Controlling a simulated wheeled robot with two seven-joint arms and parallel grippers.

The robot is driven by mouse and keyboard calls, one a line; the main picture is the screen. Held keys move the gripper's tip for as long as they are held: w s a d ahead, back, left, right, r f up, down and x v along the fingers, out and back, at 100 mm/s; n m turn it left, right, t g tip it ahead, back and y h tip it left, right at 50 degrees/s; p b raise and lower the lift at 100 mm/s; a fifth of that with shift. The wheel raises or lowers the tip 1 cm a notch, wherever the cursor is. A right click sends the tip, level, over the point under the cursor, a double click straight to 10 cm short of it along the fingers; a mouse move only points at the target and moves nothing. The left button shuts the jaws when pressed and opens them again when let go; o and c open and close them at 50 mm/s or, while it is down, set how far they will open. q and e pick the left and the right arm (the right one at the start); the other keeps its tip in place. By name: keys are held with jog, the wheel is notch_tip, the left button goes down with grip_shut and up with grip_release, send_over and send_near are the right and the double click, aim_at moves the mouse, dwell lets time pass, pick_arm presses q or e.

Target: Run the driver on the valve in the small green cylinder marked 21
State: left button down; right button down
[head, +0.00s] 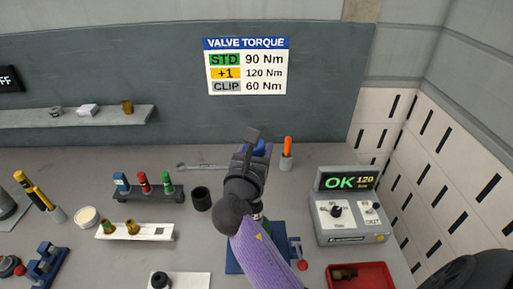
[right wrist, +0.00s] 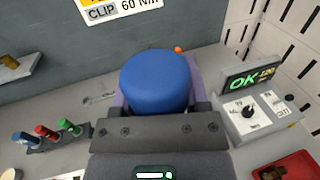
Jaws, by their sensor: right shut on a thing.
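My right gripper (head: 255,150) is above the bench, its arm reaching up from the lower middle. It is shut on a blue round-topped tool (right wrist: 157,80), which looks like the driver. In the head view only a bit of its blue (head: 261,148) shows past the gripper. Its lower end is hidden. Below, a blue fixture (head: 278,238) stands on the bench, mostly covered by my arm. A small green patch shows beside my arm above it; I cannot tell whether it is the cylinder, and no 21 is readable. My left gripper is not in view.
The torque controller (head: 350,215) at right displays OK 120. A red tray (head: 375,275) lies in front of it. A rack (head: 148,192) with blue, red and green pieces, a black cup (head: 202,198) and a white block (head: 150,232) stand left. The sign (head: 246,66) lists STD 90, +1 120, CLIP 60.

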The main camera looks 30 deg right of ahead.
jog(key=shift+f, duration=0.55)
jog(key=shift+r, duration=0.15)
jog(key=shift+s+f+p, duration=0.1)
jog(key=shift+f+p, duration=0.25)
jog(key=shift+p, duration=0.5)
dwell(0.9)
jog(key=shift+p, duration=0.3)
jog(key=shift+r, duration=0.1)
jog(key=shift+r+p, duration=0.1)
jog(key=shift+p, duration=0.3)
jog(key=shift+r+p, duration=0.15)
jog(key=shift+p, duration=0.65)
dwell(0.4)
